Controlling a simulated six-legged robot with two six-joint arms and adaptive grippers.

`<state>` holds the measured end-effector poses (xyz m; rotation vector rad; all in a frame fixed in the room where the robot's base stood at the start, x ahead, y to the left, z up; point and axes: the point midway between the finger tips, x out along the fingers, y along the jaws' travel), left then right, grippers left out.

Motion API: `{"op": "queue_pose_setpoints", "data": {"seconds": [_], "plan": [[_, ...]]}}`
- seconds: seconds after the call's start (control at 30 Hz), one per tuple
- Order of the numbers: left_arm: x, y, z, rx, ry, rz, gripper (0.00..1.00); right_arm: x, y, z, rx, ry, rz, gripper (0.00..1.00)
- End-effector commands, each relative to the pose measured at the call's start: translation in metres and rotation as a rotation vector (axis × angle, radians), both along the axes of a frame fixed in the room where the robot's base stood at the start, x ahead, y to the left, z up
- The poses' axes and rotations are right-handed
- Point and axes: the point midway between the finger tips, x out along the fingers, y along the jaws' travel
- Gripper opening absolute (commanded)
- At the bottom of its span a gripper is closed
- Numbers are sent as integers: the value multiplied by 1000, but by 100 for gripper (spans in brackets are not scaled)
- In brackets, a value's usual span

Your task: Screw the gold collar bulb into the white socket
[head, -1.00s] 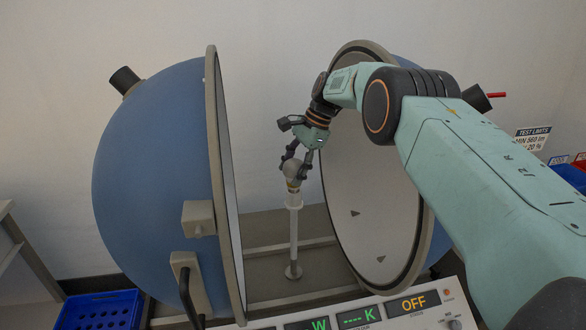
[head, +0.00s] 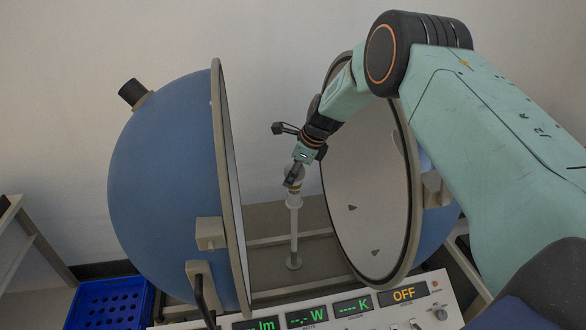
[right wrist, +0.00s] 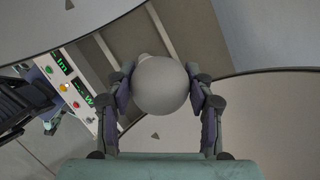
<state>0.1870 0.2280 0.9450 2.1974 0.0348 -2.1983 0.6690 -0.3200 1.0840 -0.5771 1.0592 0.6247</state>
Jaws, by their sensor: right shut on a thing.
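My right gripper (head: 293,180) is shut on the bulb at the top of the slim post between the two sphere halves. In the right wrist view the bulb's pale round globe (right wrist: 163,85) sits between the two fingers. The bulb (head: 299,171) is partly covered by a finger in the head view, with a small gold band (head: 297,188) showing below. The white socket (head: 294,201) is directly under the bulb, on the upright post. The bulb looks upright and in line with the socket; how deep its base sits cannot be told. My left gripper is not in view.
The blue half-sphere (head: 165,190) stands left and the other open half (head: 365,190) stands right, close to my arm. A control panel (head: 375,318) with lit displays and OFF runs along the front. A blue crate (head: 108,306) is at lower left.

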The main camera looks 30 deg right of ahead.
Motion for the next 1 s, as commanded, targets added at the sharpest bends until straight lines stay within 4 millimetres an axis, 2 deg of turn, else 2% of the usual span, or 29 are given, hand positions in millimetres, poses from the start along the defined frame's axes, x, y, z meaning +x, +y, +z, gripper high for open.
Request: {"op": "queue_pose_setpoints", "data": {"seconds": [0.6, 0.97, 1.0], "plan": [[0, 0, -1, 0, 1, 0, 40, 0, 0, -2, -3, 3, -414, 22], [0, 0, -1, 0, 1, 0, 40, 1, 0, -2, -1, 2, -459, 22], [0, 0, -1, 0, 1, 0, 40, 1, 0, -2, -1, 2, -459, 55]]}}
